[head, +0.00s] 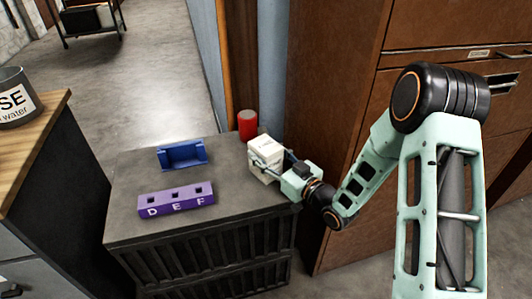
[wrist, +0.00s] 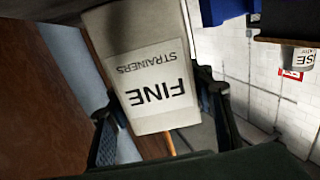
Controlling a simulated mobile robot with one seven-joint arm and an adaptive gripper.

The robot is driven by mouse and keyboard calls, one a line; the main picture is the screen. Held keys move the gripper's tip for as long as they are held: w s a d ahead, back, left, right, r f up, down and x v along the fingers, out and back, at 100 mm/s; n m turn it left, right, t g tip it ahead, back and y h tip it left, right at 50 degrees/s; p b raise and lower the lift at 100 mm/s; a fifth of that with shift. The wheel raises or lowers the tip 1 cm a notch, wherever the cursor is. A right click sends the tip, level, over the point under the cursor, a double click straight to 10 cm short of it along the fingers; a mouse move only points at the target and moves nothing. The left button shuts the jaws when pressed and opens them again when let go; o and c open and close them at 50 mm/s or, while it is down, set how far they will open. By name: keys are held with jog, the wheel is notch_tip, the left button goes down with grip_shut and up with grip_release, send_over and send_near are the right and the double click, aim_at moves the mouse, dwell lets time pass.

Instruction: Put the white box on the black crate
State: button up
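The white box (head: 264,158) is at the right side of the black crate's top (head: 232,207). In the wrist view, the box (wrist: 152,85) fills the middle, with a "FINE STRAINERS" label turned upside down. My gripper (head: 279,172) reaches in from the right, and its fingers (wrist: 160,115) lie along both sides of the box, shut on it. The box looks slightly tilted. I cannot tell whether its underside touches the crate top.
A red can (head: 248,125) stands just behind the box. Brown cabinets (head: 345,100) rise at the right. The crate's front middle is clear.

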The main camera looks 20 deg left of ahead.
jog(key=o, duration=0.4)
jog(key=shift+c, duration=0.2)
jog(key=shift+r+p, duration=0.25)
jog(key=shift+p, duration=0.05)
jog(key=p+v, duration=0.1)
jog(key=v, duration=1.1)
jog(key=shift+f, duration=0.1)
